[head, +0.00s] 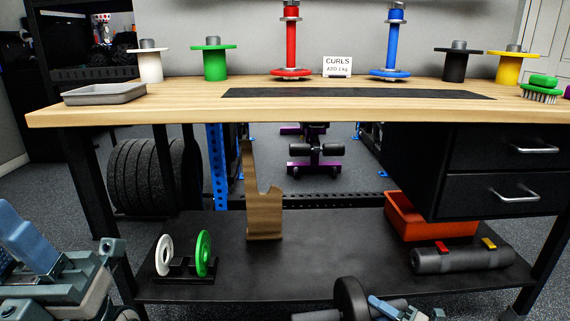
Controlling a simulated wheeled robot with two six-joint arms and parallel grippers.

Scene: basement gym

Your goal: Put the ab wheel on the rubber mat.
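The ab wheel (352,299), a black wheel with dark handles on either side, shows at the bottom edge of the head view, in front of the lower shelf's front edge. My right gripper (384,309) is at its right-hand handle and appears shut on it; the frame's edge cuts off part of both. The rubber mat (355,93) is a thin dark strip lying bare on the wooden bench top. My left gripper (112,262) is at the lower left, left of the shelf and away from both; its finger opening is unclear.
The bench top (180,103) carries a grey tray (105,94), red (291,40) and blue (390,45) plate posts, a sign (337,67), several spools and a green brush (541,92). Below are drawers (505,190), an orange bin (420,222), a roller (463,258) and a wooden piece (263,213).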

